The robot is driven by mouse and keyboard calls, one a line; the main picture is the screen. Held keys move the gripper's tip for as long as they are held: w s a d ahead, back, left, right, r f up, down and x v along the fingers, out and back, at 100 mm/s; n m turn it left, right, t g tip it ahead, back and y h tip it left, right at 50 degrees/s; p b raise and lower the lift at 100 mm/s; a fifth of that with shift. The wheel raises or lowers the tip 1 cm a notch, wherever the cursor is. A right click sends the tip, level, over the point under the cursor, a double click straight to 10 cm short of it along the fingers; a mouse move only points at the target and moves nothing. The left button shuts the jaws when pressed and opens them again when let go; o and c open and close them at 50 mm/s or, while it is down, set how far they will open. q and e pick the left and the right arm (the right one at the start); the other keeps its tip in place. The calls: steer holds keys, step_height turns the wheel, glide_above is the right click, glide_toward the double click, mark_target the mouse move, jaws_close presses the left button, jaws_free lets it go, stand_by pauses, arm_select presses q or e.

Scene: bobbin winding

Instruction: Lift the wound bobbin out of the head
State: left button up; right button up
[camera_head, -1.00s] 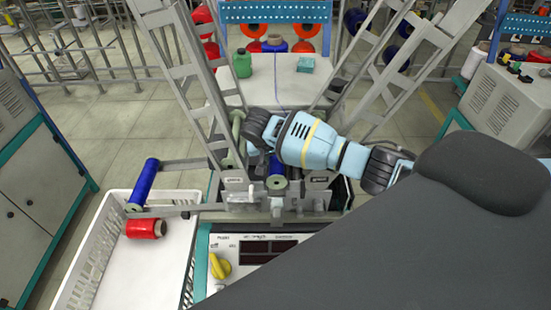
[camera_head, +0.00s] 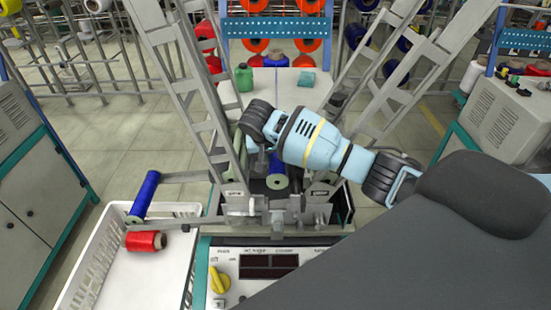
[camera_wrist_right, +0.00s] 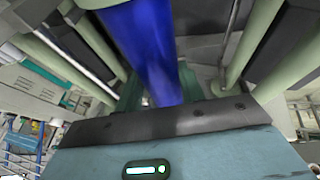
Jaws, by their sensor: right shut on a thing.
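The wound bobbin (camera_head: 279,167) is blue with a grey-green end. It is at the winder head (camera_head: 262,212), its near end a little above the grey head parts. My right gripper (camera_head: 266,158) reaches in from the right and is shut on it; the fingertips are largely hidden. In the right wrist view the blue bobbin (camera_wrist_right: 145,45) stands out in front of the gripper's dark edge, with pale green rods (camera_wrist_right: 275,55) on both sides. I cannot tell whether its far end is clear of the head. My left gripper is not in view.
A white crate (camera_head: 187,272) at the lower left holds a red spool (camera_head: 146,241). Another blue spool (camera_head: 143,196) rests on an arm beside it. Slanted grey frames (camera_head: 190,85) rise on both sides of the head. A control panel (camera_head: 228,262) with a yellow knob is in front.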

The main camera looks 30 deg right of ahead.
steer(key=shift+r, duration=4.85)
steer(key=shift+s+a, duration=0.4)
steer(key=shift+s, duration=0.2)
steer(key=shift+s+a, duration=0.35)
steer(key=shift+s, duration=0.25)
steer(key=shift+s+a+r, duration=0.1)
steer(key=shift+s+a, duration=0.25)
steer(key=shift+s, duration=0.15)
steer(key=s+a, duration=0.7)
steer(key=s, duration=0.5)
steer(key=s+a, duration=0.7)
steer(key=s, duration=0.5)
steer(key=shift+a, duration=0.3)
steer(key=shift+w, duration=0.1)
